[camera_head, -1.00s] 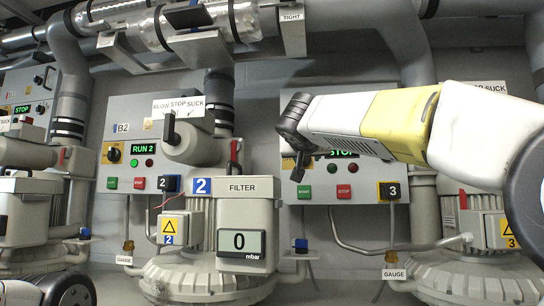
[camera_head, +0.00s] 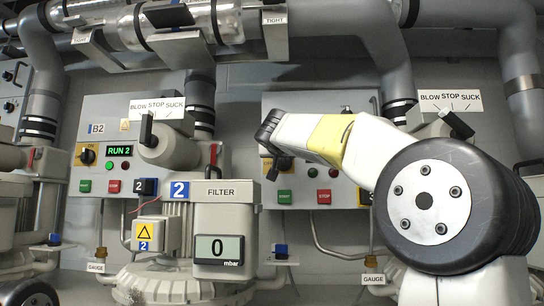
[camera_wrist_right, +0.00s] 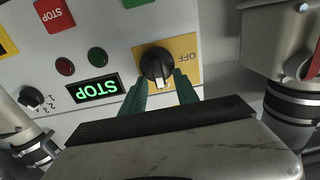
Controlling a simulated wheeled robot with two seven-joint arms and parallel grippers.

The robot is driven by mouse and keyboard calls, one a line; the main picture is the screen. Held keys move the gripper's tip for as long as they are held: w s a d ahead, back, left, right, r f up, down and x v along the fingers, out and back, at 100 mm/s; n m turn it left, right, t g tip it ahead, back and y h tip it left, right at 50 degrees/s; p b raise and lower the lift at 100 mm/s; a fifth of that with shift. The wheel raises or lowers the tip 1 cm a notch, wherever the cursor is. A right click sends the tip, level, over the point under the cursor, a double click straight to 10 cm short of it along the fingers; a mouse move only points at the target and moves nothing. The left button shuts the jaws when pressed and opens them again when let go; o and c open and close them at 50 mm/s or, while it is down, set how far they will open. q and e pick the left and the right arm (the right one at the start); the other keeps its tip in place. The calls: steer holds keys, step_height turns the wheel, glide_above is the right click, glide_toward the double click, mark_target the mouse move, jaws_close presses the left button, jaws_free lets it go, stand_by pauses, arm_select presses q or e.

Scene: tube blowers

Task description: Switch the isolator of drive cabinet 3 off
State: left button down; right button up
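Drive cabinet 3 (camera_head: 300,103) is the grey box on the right in the head view, partly behind my right arm. Its isolator (camera_wrist_right: 156,64) shows in the right wrist view, upside down there: a black knob with a white mark on a yellow plate lettered OFF. The white mark points down in that picture, not at the lettering. My right gripper (camera_wrist_right: 161,88) has its two green fingers apart, one on each side of the knob. I cannot tell whether they touch it. The cabinet's display (camera_wrist_right: 95,90) reads STOP in green. My left gripper is not in view.
Beside the isolator are two dark lamps and the green (camera_head: 285,197) and red (camera_head: 324,197) buttons. A small selector knob (camera_wrist_right: 31,97) is at the left of the wrist view. Cabinet 2 (camera_head: 95,110) reads RUN 2. Blower 2's filter box (camera_head: 226,215) stands left of my arm.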

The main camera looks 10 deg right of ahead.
jaws_close()
steer(key=shift+w+a+f+n, duration=0.1)
steer(key=shift+a+f+n, duration=0.25)
steer(key=shift+n, duration=2.65)
steer(key=shift+w+a+f+n, duration=0.1)
steer(key=shift+a+f+n, duration=0.15)
steer(key=shift+n, duration=2.75)
steer(key=shift+w+a+f+n, duration=0.1)
steer(key=shift+a+f+n, duration=0.25)
steer(key=shift+n, duration=2.65)
steer(key=shift+d, duration=0.1)
jaws_free()
